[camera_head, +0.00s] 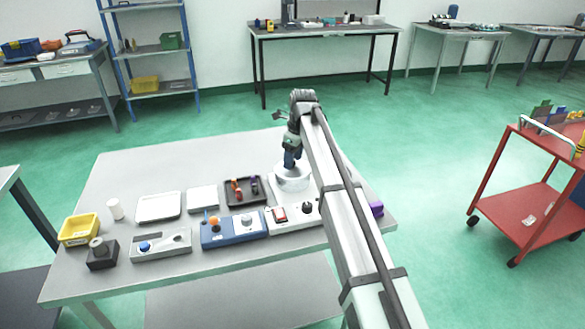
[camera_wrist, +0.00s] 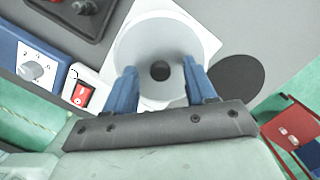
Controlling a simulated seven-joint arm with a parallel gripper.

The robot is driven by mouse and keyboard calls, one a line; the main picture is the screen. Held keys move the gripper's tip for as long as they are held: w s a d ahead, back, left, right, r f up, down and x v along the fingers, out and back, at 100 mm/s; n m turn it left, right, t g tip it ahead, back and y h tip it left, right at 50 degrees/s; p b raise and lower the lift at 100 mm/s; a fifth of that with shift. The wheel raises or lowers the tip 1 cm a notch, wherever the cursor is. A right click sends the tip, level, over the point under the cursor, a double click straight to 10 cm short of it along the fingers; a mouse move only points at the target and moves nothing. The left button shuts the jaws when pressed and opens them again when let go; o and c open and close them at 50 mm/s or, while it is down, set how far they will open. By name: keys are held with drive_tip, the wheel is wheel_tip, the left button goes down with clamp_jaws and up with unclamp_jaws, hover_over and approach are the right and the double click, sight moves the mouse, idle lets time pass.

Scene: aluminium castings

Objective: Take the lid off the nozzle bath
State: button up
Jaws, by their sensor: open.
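The nozzle bath (camera_head: 291,181) is a white round vessel near the right end of the table in the head view, partly hidden by my arm. In the wrist view the bath (camera_wrist: 124,46) shows from above as a pale round shape on a white square base. Its grey middle has a dark round spot (camera_wrist: 160,71) at the centre; I cannot tell surely whether this is the lid's knob or an opening. My gripper (camera_wrist: 160,76) is open, pointing down over the bath, its two blue fingers on either side of the dark spot. No contact is visible.
A flat dark disc (camera_wrist: 238,82) lies right of the bath. A white box with a red switch (camera_head: 280,214), a blue box with a dial (camera_head: 233,229) and a dark tray (camera_head: 245,202) stand close left. A red cart (camera_head: 530,205) stands beyond the table's right side.

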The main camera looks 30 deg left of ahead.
drive_tip(key=shift+f, duration=0.1)
clamp_jaws()
idle(0.5)
